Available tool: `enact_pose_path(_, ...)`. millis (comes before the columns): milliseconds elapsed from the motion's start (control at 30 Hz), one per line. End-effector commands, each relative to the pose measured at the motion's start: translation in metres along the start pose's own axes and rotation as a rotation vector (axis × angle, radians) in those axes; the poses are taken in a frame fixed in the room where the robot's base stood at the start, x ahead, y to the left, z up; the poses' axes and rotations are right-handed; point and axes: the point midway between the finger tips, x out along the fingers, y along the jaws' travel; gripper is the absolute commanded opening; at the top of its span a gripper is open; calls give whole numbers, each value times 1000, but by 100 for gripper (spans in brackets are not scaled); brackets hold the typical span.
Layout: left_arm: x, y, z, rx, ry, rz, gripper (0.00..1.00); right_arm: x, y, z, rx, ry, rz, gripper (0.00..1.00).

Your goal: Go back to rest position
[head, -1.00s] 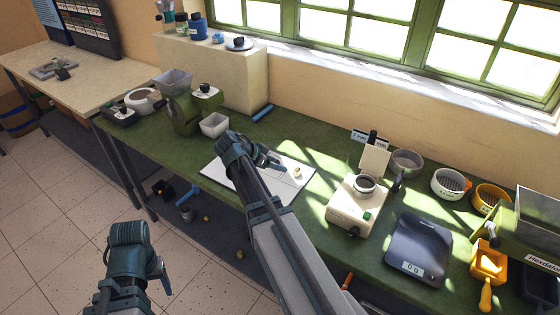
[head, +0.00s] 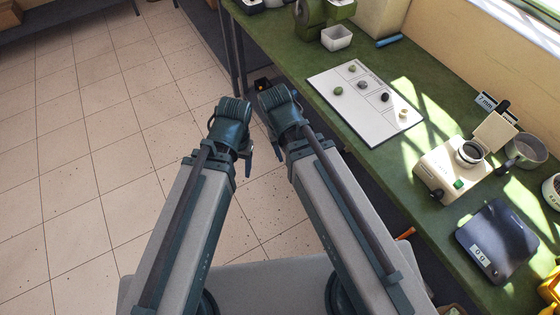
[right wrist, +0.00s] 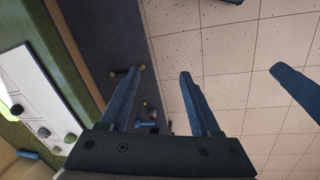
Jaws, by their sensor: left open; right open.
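Both my arms are drawn back side by side over the floor in front of the bench in the head view. My left gripper (head: 246,150) points downward, empty, with its fingers partly hidden by its wrist. My right gripper (head: 277,148) is close beside it, just off the bench edge, and holds nothing. Part of my left gripper (right wrist: 296,88) shows at the right of that view.
The green bench (head: 292,70) runs along the right. On it are a white board (head: 345,112) with several small stones, a white tub (head: 336,38), a cream grinder-like device (head: 452,172) and a dark scale (head: 496,240). Tiled floor (head: 100,130) is open to the left.

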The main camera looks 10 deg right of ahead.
Motion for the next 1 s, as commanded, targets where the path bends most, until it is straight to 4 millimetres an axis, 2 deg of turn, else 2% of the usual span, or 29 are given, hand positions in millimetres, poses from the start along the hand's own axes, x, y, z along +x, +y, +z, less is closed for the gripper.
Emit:
enact_pose_path(33, 0, 0, 0, 0, 0, 0, 64, -2, -14, 14, -87, -10, -27, 64)
enact_pose_path(100, 0, 0, 0, 0, 0, 0, 64, -3, -28, 23, -172, -20, -56, 64)
enact_pose_path(200, 0, 0, 0, 0, 0, 0, 64, -5, -37, 29, -236, -26, -77, 64)
enact_pose_path(1000, 0, 0, 0, 0, 0, 0, 64, -5, -38, 28, -244, -27, -80, 64)
